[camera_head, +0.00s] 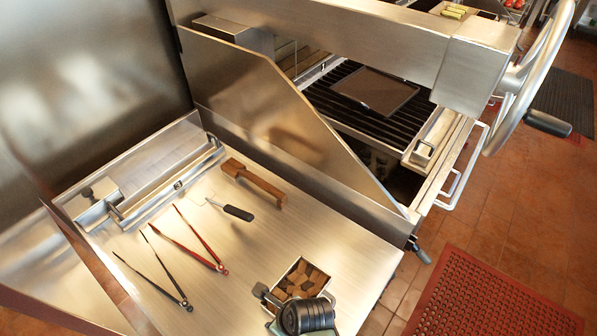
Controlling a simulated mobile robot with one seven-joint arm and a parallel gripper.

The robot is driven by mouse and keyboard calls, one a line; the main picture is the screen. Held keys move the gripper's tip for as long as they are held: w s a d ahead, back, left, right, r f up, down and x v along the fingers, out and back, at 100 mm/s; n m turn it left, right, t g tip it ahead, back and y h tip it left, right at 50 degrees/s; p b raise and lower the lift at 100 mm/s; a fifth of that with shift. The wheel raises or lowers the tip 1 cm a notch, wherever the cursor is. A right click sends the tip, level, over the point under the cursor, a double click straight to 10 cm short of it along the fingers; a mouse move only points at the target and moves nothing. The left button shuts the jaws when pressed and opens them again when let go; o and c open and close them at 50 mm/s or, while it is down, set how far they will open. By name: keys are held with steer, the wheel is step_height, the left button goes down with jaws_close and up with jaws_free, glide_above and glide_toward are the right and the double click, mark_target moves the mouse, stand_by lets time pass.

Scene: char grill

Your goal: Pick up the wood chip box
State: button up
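The wood chip box (318,270) is a small open metal box filled with brown wood chunks. It stands on the steel counter near the bottom of the head view. A dark ribbed rounded part (307,316), which looks like the end of my arm, covers the near side of the box. My gripper's fingertips cannot be made out there, so I cannot tell whether they are open or shut, or whether they touch the box. A small grey metal piece (262,291) shows at the box's left side.
On the steel counter (200,250) lie red tongs (197,243), black tongs (163,277), a black-handled tool (238,213) and a wooden-handled tool (254,183). A slanted metal panel (270,120) separates it from the grill (345,115).

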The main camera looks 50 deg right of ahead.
jaws_close()
stand_by(1.4)
